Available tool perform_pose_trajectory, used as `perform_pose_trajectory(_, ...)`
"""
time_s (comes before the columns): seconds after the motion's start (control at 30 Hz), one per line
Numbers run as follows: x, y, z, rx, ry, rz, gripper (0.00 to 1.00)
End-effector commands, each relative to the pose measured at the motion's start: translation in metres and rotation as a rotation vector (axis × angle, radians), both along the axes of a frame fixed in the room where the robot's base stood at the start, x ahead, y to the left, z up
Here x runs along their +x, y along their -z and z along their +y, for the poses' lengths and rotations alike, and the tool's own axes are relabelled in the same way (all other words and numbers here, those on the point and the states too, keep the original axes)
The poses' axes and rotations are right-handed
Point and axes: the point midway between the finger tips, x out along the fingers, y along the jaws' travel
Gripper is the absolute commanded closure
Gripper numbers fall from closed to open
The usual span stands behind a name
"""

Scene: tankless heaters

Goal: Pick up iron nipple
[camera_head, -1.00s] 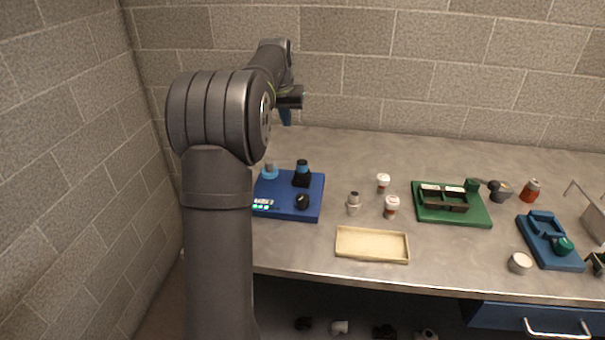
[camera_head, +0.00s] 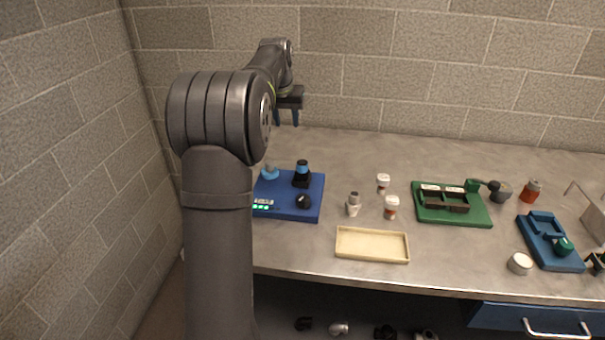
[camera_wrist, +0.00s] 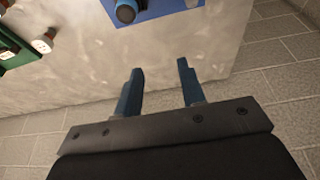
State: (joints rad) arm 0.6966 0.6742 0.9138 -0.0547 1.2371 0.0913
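I cannot tell for sure which small part is the iron nipple. A small grey and white fitting (camera_head: 353,204) stands upright on the table, left of two white and brown-red fittings (camera_head: 383,183) and (camera_head: 391,207). Dark and grey fittings (camera_head: 339,328) lie below the table, partly cut off by the frame. My gripper (camera_head: 287,118) is at the back left, above the table near the wall, away from all of these. In the wrist view its two blue fingers (camera_wrist: 159,72) are apart with nothing between them.
A blue board (camera_head: 313,213) with blue and black parts is at the left. An empty cream tray (camera_head: 372,246) lies at the front. A green board (camera_head: 425,216) and a smaller blue fixture (camera_head: 560,261) are right. The back of the table is clear.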

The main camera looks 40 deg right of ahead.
Motion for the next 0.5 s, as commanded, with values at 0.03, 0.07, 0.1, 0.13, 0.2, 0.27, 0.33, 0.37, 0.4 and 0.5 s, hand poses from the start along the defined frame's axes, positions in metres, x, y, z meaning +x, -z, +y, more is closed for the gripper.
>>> perform_pose_trajectory(0.03, 0.000, 0.000, 0.000, 0.000, 0.000, 0.000, 0.53)
perform_pose_trajectory(0.07, 0.000, 0.000, 0.000, 0.000, 0.000, 0.000, 0.47)
perform_pose_trajectory(0.1, 0.000, 0.000, 0.000, 0.000, 0.000, 0.000, 0.45)
perform_pose_trajectory(0.13, 0.000, 0.000, 0.000, 0.000, 0.000, 0.000, 0.45)
perform_pose_trajectory(0.2, 0.000, 0.000, 0.000, 0.000, 0.000, 0.000, 0.45)
perform_pose_trajectory(0.27, 0.000, 0.000, 0.000, 0.000, 0.000, 0.000, 0.45)
perform_pose_trajectory(0.33, 0.000, 0.000, 0.000, 0.000, 0.002, 0.000, 0.45)
perform_pose_trajectory(0.37, -0.002, -0.001, 0.001, -0.001, 0.009, -0.001, 0.45)
perform_pose_trajectory(0.4, -0.005, -0.002, 0.002, -0.003, 0.024, -0.002, 0.45)
perform_pose_trajectory(0.5, -0.020, -0.008, 0.010, -0.013, 0.111, -0.013, 0.45)
